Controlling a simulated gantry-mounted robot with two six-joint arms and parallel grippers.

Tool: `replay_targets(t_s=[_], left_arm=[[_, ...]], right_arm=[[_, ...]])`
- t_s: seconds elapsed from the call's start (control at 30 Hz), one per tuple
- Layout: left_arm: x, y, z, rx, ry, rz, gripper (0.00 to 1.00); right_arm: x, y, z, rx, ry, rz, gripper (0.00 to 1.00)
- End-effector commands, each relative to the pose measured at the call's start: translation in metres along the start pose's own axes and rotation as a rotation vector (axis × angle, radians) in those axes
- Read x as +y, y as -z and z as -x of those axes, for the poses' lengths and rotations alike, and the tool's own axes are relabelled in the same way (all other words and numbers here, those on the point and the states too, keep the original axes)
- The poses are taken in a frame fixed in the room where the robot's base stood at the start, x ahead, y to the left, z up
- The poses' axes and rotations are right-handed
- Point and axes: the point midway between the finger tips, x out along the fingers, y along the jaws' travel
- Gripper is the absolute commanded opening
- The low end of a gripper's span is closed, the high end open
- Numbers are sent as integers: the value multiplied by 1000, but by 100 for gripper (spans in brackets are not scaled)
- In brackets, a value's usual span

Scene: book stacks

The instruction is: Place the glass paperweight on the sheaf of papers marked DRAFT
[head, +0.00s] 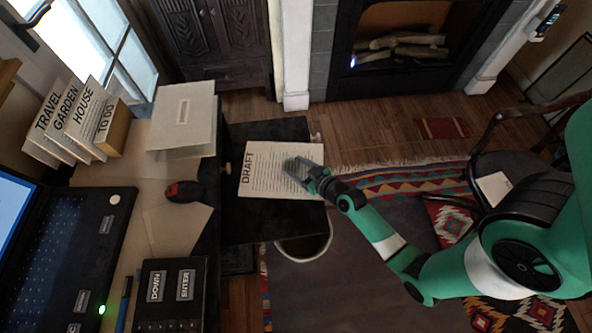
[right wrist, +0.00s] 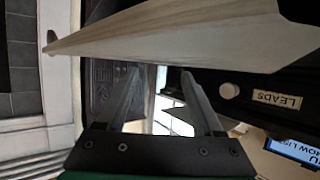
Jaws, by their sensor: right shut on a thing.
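The sheaf of papers marked DRAFT (head: 262,178) lies on a black pulled-out surface beside the desk. My right gripper (head: 298,168) is over the right part of the sheaf, its grey fingers covering some of the text. In the right wrist view, the fingers (right wrist: 158,72) stand apart with a gap between them, below a broad pale sheet-like shape. The glass paperweight is not clearly visible; what the right gripper is shut on is most likely this clear piece. I cannot tell whether it touches the papers. My left gripper is out of view.
A drawer label reading LEADS (right wrist: 277,99) and a round knob (right wrist: 229,90) show in the right wrist view. A chair (head: 525,135) stands at right.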

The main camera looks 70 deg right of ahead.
Motion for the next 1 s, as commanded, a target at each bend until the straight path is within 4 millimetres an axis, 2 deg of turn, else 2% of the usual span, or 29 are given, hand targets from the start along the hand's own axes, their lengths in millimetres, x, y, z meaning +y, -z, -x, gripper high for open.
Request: replay_targets(t_s=[0.13,0.17,0.3,0.67,0.77,1.0], left_arm=[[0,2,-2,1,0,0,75],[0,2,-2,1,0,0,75],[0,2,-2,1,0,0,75],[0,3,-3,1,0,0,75],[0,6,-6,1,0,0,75],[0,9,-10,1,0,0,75]], right_arm=[[0,0,1,-4,1,1,0],[0,-1,1,-6,2,1,74],[-1,0,1,-6,2,1,98],[0,1,6,-5,0,1,98],[0,1,21,-6,0,-1,98],[0,-1,78,-8,-2,-3,98]])
